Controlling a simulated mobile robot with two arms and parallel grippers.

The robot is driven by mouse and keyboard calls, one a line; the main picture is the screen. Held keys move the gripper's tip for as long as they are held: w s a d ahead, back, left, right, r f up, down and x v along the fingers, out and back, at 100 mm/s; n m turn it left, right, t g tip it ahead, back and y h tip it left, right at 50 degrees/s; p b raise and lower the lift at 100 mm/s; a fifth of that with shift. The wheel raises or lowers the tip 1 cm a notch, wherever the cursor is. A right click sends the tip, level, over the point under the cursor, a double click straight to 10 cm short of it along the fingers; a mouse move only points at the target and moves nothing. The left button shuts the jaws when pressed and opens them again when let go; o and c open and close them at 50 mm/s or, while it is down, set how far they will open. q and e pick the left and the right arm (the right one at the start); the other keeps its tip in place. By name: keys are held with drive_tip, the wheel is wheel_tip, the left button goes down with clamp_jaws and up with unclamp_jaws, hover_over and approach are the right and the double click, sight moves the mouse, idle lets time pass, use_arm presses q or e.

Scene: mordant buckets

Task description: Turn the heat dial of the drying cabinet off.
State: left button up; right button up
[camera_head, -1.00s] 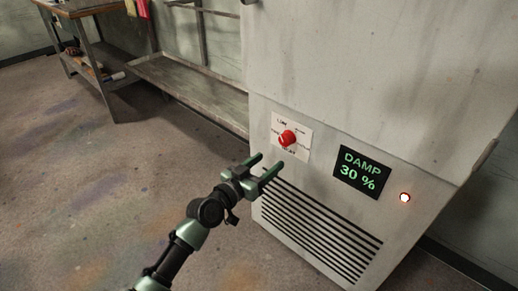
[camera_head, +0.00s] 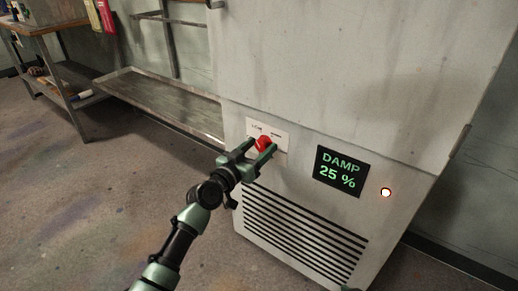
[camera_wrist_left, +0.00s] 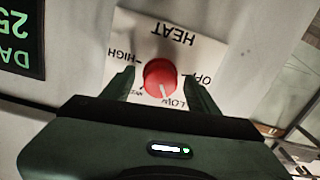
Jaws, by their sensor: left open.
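The red heat dial (camera_head: 263,143) sits on a white label plate (camera_head: 282,136) on the front of the grey drying cabinet (camera_head: 320,65). My left gripper (camera_head: 261,149) is open at the dial and partly covers the plate. In the left wrist view the dial (camera_wrist_left: 160,79) appears between the two fingers, one on each side, with the lettering upside down. I cannot tell whether the fingers touch it. Its white pointer mark is towards LOW; OFF and HIGH are printed to either side. My right gripper is not seen.
A black display (camera_head: 340,172) reads DAMP 25 %, with a lit indicator lamp (camera_head: 386,192) to its right. A slatted vent (camera_head: 300,238) is below the dial. A low metal shelf (camera_head: 160,100) stands left of the cabinet, with a wooden table (camera_head: 50,22) farther left. The floor in front is clear.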

use_arm(q)
drive_tip(key=shift+c, duration=0.2)
clamp_jaws()
drive_tip(key=shift+n, duration=0.3)
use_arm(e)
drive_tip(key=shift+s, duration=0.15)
use_arm(q)
drive_tip(key=shift+n, duration=0.6)
drive_tip(key=n, duration=0.2)
drive_tip(key=shift+n+p, duration=0.3)
drive_tip(key=shift+p, duration=0.05)
drive_tip(key=n+p, duration=0.1)
drive_tip(key=n, duration=0.5)
drive_tip(key=shift+g, duration=0.3)
drive_tip(key=shift+a+n+p, duration=0.1)
drive_tip(key=shift+n+p, duration=0.4)
drive_tip(key=shift+n, duration=1.1)
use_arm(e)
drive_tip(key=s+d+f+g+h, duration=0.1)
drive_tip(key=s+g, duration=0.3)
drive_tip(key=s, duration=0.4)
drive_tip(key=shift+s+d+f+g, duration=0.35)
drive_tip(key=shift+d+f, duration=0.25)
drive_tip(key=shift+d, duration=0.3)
use_arm(q)
drive_tip(key=shift+f, duration=0.1)
